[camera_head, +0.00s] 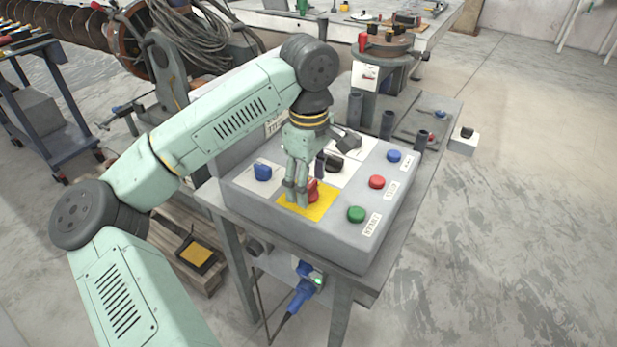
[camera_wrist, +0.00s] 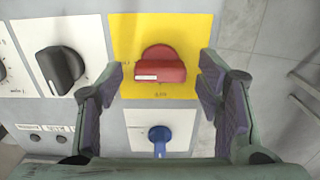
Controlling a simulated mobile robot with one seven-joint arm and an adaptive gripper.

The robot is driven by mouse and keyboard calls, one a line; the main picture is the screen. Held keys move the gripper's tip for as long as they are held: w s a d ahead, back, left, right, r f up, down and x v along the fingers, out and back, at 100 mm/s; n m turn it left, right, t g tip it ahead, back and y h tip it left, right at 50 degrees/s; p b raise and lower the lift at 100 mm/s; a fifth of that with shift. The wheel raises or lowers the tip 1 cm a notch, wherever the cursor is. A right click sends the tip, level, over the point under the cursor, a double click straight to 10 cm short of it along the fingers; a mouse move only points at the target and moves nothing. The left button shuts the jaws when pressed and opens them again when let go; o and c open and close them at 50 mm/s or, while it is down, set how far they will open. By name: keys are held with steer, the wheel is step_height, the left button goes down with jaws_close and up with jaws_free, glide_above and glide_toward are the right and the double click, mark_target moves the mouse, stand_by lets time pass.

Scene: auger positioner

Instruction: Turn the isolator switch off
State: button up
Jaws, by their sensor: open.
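The isolator switch is a red rotary handle (camera_head: 313,187) on a yellow plate (camera_head: 318,212), set on the sloping top of a grey control box. In the wrist view the red handle (camera_wrist: 160,66) lies crosswise on its yellow plate (camera_wrist: 190,32), with a white mark toward its left end. The lettering on the plate is too small to read. My gripper (camera_head: 297,198) points down over the plate, partly hiding the handle in the head view. In the wrist view the gripper's fingers (camera_wrist: 158,80) are apart on either side of the handle, with gaps to it.
A blue knob (camera_wrist: 159,136) sits on a white plate beside the yellow one. A black knob (camera_wrist: 61,69) lies left of it. Blue, red (camera_head: 377,182) and green (camera_head: 356,214) push buttons line the box's right side. Dark upright cylinders (camera_head: 388,124) stand behind the box.

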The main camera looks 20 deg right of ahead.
steer(key=shift+f, duration=0.15)
steer(key=shift+c, duration=0.4)
steer(key=c, duration=1.1)
